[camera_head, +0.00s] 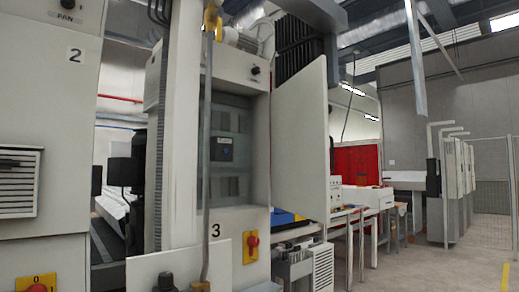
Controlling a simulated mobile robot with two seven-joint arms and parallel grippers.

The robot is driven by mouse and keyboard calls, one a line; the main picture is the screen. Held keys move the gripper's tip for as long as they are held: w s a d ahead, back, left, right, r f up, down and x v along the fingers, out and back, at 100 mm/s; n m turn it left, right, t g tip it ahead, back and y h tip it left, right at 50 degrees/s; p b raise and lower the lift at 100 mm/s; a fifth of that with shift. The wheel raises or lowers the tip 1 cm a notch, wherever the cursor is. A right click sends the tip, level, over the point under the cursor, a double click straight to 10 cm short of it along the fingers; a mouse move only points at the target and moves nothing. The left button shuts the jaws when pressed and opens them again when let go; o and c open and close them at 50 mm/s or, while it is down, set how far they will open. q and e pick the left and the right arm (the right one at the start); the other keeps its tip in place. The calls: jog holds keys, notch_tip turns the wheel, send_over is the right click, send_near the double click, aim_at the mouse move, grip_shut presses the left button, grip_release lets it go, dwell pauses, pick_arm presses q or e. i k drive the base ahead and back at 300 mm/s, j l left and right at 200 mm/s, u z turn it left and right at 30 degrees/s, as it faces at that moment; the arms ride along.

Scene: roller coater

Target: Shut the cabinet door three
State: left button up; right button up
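The cabinet marked 3 (215,230) stands in the middle of the head view. A flat pale door panel (300,140) stands out from the right side of its front, swung open at an angle. The cabinet's recessed front (230,150) shows grey panels and a small dark blue-lit unit. No handle or latch on the door can be made out. Neither of my grippers is in view.
A red and yellow rotary switch (250,247) sits low on the cabinet's front. A vertical pipe (206,120) runs in front of it. Work tables (350,225) stand behind the door; the floor (420,270) at right is clear.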

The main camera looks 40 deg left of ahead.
aim_at(301, 170)
jog(key=i+u, duration=0.15)
jog(key=u, duration=0.3)
jog(key=i+u, duration=0.1)
jog(key=u, duration=0.3)
jog(key=i+l+u, duration=0.15)
jog(key=u, duration=0.3)
jog(key=i+l+u, duration=0.45)
jog(key=l+u, duration=0.15)
jog(key=l, duration=0.15)
jog(key=i+l, duration=0.15)
jog(key=l, duration=0.2)
jog(key=i+l+u, duration=0.1)
jog(key=l, duration=0.25)
jog(key=i+l, duration=0.2)
jog(key=l, duration=0.15)
jog(key=i+l, duration=0.15)
jog(key=l, duration=0.25)
jog(key=i+l+u, duration=0.1)
jog(key=l, duration=0.25)
jog(key=k+j+u, duration=0.1)
jog(key=u, duration=0.3)
